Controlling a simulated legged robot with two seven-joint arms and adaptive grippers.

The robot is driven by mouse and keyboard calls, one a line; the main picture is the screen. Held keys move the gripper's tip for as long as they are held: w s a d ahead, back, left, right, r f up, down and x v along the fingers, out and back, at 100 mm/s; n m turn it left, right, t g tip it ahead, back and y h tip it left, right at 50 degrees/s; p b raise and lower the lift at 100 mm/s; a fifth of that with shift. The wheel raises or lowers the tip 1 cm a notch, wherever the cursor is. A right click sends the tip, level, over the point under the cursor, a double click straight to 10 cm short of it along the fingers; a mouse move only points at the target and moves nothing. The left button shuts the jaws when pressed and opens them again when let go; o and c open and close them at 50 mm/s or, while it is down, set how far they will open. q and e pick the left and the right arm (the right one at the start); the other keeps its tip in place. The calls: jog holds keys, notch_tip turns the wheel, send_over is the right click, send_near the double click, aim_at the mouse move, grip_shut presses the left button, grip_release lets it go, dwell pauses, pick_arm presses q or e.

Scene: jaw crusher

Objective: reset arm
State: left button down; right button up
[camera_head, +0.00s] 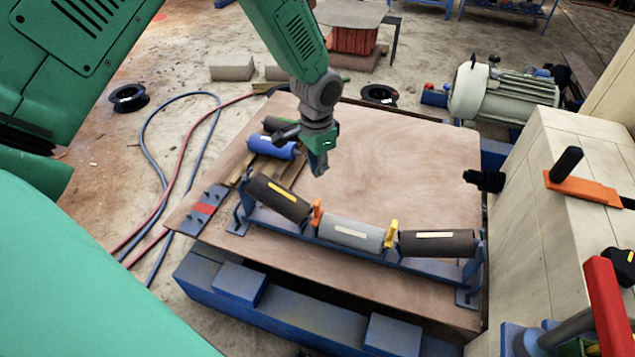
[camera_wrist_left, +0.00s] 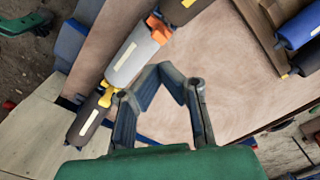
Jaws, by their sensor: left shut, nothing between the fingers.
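My left gripper (camera_head: 318,168) hangs over the left-middle part of the wooden board (camera_head: 390,155), pointing down. It is shut with nothing held; in the left wrist view its fingers (camera_wrist_left: 163,72) come together at the tips over bare wood. The gripper is behind a blue roller frame (camera_head: 390,262) holding a dark roller (camera_head: 278,197), a grey roller (camera_head: 350,232) and another dark roller (camera_head: 436,243), and looks apart from them. My right gripper is not in view.
A blue roller (camera_head: 272,147) and a dark roller (camera_head: 280,125) lie left of my gripper. A motor (camera_head: 500,95) stands at the back right. A pale block wall (camera_head: 570,150) with an orange-based handle borders the right. The board's back middle is clear.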

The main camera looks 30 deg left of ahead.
pick_arm(q)
notch_tip(320, 180, up, 5)
jog(key=shift+f, duration=0.1)
